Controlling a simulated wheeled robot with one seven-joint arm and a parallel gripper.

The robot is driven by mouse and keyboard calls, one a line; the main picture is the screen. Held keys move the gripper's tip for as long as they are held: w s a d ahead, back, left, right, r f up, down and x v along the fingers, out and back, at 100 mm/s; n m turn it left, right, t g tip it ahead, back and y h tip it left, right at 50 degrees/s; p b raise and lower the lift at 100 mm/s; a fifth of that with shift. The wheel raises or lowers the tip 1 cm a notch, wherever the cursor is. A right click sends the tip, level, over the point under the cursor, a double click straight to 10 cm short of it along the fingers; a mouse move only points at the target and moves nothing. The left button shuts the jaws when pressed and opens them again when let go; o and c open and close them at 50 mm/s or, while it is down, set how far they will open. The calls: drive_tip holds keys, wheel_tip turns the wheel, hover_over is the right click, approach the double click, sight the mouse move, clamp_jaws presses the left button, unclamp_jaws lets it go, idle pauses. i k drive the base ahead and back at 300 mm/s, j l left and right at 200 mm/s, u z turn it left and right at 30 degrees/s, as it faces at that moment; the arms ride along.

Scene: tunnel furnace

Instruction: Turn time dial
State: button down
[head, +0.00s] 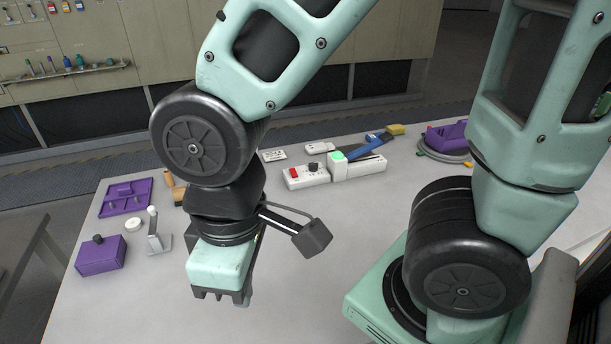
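Two black knobs that could be the time dial are in the head view. One knob (98,239) stands on top of a purple box (99,261) at the front left of the table. The other knob (313,166) sits on a white control box (294,183) at the back middle, between a red switch and a green button. No markings are readable on either knob. My gripper (222,297) points down over the front middle of the table, to the right of the purple box and apart from both knobs. Its finger gap is not clear from this angle.
A small grey metal stand (157,242) and a white disc (134,224) lie between the purple box and my gripper. A purple tray (126,198) lies behind them. Blue-handled tool (377,139) and purple part (447,137) are at the back right. The front-middle tabletop (120,318) is clear.

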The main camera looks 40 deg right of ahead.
sight(313, 167)
drive_tip(key=l+z, duration=0.25)
drive_tip(key=z, duration=0.2)
drive_tip(key=l+z, duration=0.25)
drive_tip(key=z, duration=0.2)
drive_tip(key=i+l+z, duration=0.1)
drive_tip(key=z, duration=0.35)
drive_tip(key=l, duration=0.1)
